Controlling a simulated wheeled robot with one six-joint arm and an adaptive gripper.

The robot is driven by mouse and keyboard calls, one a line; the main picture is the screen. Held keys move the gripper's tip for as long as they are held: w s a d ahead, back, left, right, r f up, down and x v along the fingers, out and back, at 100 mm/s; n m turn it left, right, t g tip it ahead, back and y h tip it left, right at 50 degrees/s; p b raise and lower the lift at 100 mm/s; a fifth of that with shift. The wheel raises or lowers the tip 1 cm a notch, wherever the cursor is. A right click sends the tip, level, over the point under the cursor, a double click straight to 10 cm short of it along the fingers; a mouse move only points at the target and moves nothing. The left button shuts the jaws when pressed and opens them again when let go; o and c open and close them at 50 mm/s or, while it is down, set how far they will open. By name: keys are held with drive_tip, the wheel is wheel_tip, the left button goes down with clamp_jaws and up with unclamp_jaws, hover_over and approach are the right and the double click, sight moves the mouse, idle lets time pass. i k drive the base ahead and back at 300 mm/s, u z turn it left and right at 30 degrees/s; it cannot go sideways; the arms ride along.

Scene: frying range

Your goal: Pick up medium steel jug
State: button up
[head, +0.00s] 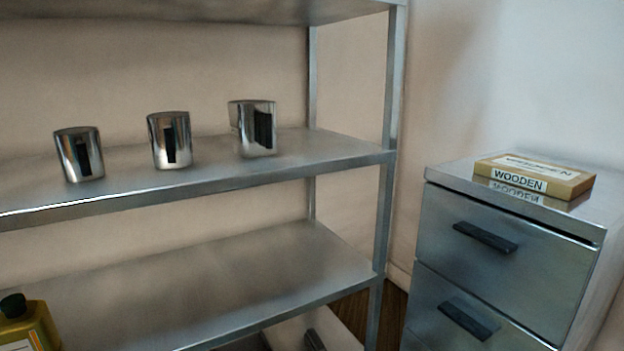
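Three shiny steel jugs stand upright in a row on the middle shelf, apart from each other: a left jug (79,154), a middle jug (169,140) and a right jug (253,128). Each shows a dark vertical strip on its side, likely a handle. They look close in size, and I cannot tell for sure which is the medium one. The right jug stands nearest the shelf's right end. My gripper is not in view.
The jugs' steel shelf (300,145) has bare room to their right; an upright post (393,100) bounds it. An upper shelf (180,10) hangs above. A lower shelf (230,265) holds a yellow-green bottle (28,325). A drawer cabinet (510,260) bears a "WOODEN" box (535,178).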

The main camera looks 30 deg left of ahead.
sight(170, 135)
drive_tip(key=u, duration=1.55)
drive_tip(key=k, duration=1.05)
drive_tip(key=u, duration=0.45)
drive_tip(key=i, duration=1.45)
drive_tip(key=z, duration=0.5)
